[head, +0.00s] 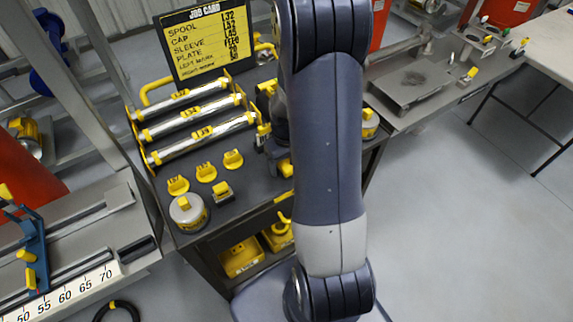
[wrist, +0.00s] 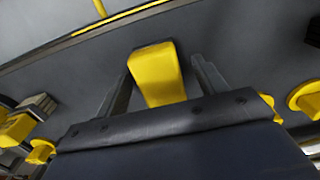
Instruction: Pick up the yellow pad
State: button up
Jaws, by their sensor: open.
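The yellow pad (wrist: 158,75) is a blocky yellow piece on the dark cart top, in the middle of the wrist view. My gripper (wrist: 160,68) is open, with one finger to each side of the pad. Gaps show between the pad and both fingers, wider on the right. The pad's near end is hidden behind the gripper body. In the head view, my arm covers much of the cart's right part, and I cannot clearly tell the pad from other yellow pieces there.
The dark cart (head: 245,205) bears three silver tubes (head: 191,113), several yellow-topped pieces and a round grey can (head: 188,212). A job card board (head: 208,40) stands at its back. A bench with a ruler (head: 70,292) is at left, a grey bench (head: 415,85) at right. Open floor lies lower right.

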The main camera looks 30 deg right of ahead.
aim_at(287, 163)
jog(key=shift+c, duration=0.4)
jog(key=c, duration=1)
notch_tip(287, 163, up, 10)
jog(key=shift+r, duration=0.1)
jog(key=o, duration=0.5)
jog(key=shift+c, duration=0.2)
jog(key=c, duration=0.4)
jog(key=shift+o, duration=0.2)
